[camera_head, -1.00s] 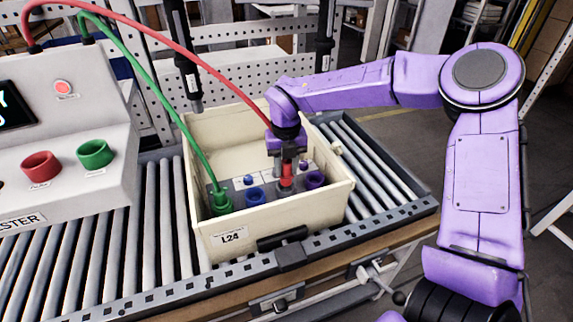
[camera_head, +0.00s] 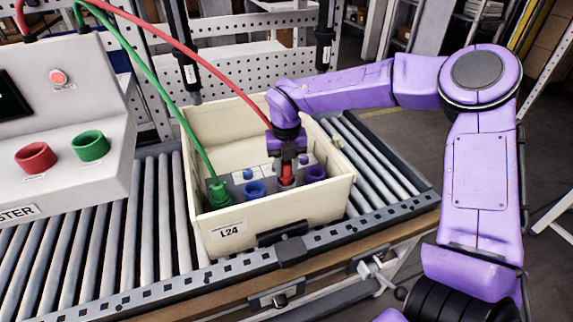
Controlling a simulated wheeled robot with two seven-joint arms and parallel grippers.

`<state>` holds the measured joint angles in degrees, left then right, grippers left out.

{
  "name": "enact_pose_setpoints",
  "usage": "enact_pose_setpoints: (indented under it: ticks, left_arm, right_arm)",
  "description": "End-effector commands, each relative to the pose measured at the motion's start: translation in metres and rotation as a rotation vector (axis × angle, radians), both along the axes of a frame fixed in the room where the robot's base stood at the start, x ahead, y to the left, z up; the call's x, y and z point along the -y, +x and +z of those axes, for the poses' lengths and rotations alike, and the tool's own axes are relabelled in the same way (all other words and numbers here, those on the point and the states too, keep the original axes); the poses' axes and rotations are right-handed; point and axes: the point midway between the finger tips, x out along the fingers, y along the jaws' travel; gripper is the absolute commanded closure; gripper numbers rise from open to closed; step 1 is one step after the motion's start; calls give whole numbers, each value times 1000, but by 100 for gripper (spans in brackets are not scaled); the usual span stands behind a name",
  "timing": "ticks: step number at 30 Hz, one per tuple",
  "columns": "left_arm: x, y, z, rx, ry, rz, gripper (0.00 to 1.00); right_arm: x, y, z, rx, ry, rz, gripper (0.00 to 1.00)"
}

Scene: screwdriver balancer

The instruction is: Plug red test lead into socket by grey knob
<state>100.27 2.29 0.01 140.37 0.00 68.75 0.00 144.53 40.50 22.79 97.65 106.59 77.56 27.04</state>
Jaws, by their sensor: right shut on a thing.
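The red test lead (camera_head: 205,62) runs from the tester down into the cream bin (camera_head: 323,205). My right gripper (camera_head: 288,171) is shut on its red plug (camera_head: 287,180), upright inside the bin. The plug's lower end is at the socket row, between a blue socket (camera_head: 254,188) and a purple socket (camera_head: 314,174). I cannot tell how deep it sits in a socket. A blue knob (camera_head: 248,174) and a purple knob (camera_head: 304,160) stand behind. No grey knob can be made out; the gripper hides that spot. My left gripper is not in view.
The green lead's plug (camera_head: 218,194) stands in the bin's left end. The grey tester (camera_head: 65,120), with a red and a green empty cup, stands left. The bin rests on a roller conveyor (camera_head: 120,235). Two dark hanging tools (camera_head: 187,50) are behind it.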

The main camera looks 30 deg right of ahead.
Motion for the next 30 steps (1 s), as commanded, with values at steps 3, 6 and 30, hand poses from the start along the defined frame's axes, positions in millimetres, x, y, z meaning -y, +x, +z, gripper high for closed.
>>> enact_pose_setpoints:
  ticks: [3, 6, 30]
  left_arm:
    - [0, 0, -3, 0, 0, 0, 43]
    - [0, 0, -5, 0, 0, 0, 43]
    - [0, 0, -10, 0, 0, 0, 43]
  right_arm:
    - [0, 0, -5, 0, 0, 0, 99]
    - [0, 0, -8, 0, 0, 0, 99]
    - [0, 0, -16, 0, 0, 0, 37]
